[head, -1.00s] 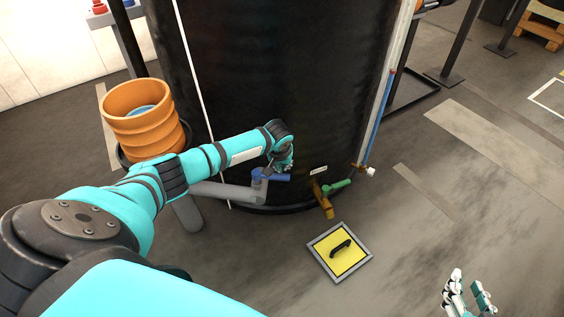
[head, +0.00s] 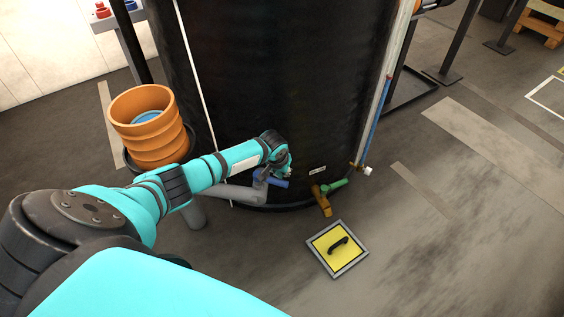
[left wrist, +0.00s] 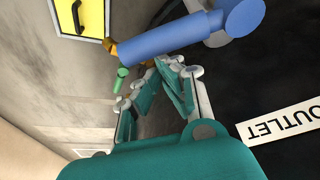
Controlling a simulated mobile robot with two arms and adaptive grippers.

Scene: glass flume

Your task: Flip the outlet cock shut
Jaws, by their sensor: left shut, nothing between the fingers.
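The outlet cock has a blue lever (head: 272,180) on a grey pipe (head: 232,192) low on the black tank. In the left wrist view the blue lever (left wrist: 175,42) crosses the top, and the OUTLET label (left wrist: 282,126) is on the tank at the right. My left gripper (head: 286,167) is close above the lever by the tank wall, partly hidden by its own wrist in the head view. Its fingers (left wrist: 152,88) are shut and empty in the left wrist view; whether they touch the lever I cannot tell. My right gripper is out of view.
A brass cock with a green lever (head: 335,184) stands just right, under a small label (head: 317,170). A yellow hatch (head: 336,249) lies on the floor in front. An orange ribbed container (head: 150,125) stands at left.

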